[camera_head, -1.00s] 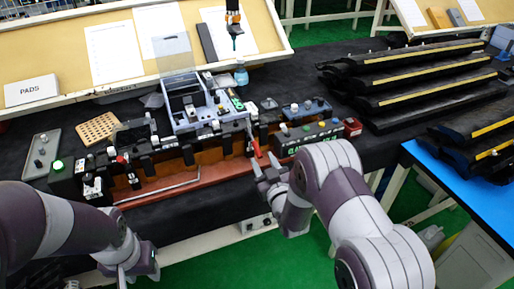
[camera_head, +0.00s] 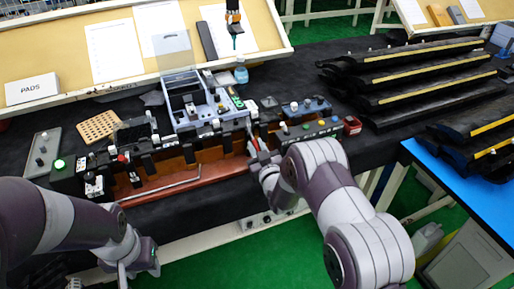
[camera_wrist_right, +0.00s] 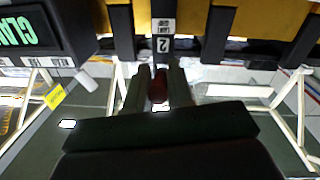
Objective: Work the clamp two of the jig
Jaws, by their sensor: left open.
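The jig (camera_head: 215,155) stands on the black table with a row of clamps along its front. Clamp two's label "2" (camera_wrist_right: 163,45) shows at the top middle of the right wrist view. Its red handle (camera_wrist_right: 158,88) points toward the camera below the label. My right gripper (camera_head: 260,160) is at the jig's front edge. In the right wrist view its fingers (camera_wrist_right: 160,92) stand close on both sides of the red handle, with hardly any gap. In the head view the fingers partly hide the handle. My left gripper (camera_head: 137,270) is open and empty, low in front of the table.
A black box with green lettering (camera_wrist_right: 30,30) is left of clamp two in the right wrist view. A long rod (camera_head: 160,188) lies along the jig's front left. Dark trim parts (camera_head: 420,75) are stacked at the right. A green-lit button (camera_head: 59,164) is at the left.

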